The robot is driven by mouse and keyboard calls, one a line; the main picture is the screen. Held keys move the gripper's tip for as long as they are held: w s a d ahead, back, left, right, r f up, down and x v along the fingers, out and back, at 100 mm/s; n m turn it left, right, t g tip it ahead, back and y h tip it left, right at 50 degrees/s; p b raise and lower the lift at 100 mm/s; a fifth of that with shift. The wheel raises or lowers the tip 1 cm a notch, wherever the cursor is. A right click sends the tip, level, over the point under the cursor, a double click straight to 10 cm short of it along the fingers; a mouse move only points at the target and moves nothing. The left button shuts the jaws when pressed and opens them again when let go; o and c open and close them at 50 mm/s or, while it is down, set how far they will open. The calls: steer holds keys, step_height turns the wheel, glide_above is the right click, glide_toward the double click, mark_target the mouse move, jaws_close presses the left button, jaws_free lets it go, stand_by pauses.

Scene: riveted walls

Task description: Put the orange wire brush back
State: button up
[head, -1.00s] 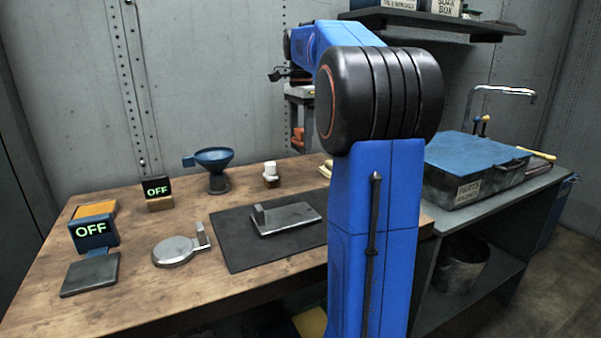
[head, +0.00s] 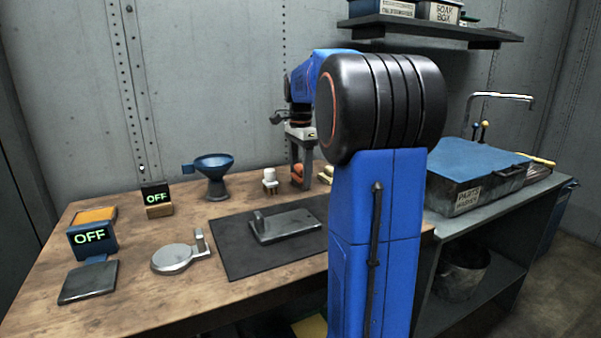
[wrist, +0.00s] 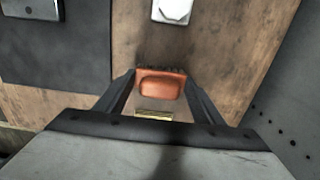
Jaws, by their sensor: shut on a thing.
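The orange wire brush (wrist: 160,84) is between the two fingers of my gripper (wrist: 158,92) in the wrist view, with dark bristles along its far edge. In the head view my gripper (head: 301,178) points down at the back of the wooden workbench (head: 130,290), shut on the orange brush (head: 297,174). The brush is just right of a small white object (head: 269,179), which also shows ahead of the brush in the wrist view (wrist: 172,9). I cannot tell whether the brush touches the bench. My arm hides part of the bench to the right.
A dark mat (head: 228,246) with a metal plate (head: 285,226) lies in front of the gripper. A blue funnel (head: 214,166), an OFF display (head: 156,194), a scale (head: 90,282) and a round metal dish (head: 174,256) stand leftward. A blue-lidded parts washer (head: 475,185) is at right.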

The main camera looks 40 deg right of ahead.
mark_target(301, 166)
steer(key=o, duration=1.7)
steer(key=shift+f, duration=0.1)
step_height(301, 166, up, 12)
steer(key=shift+r, duration=0.15)
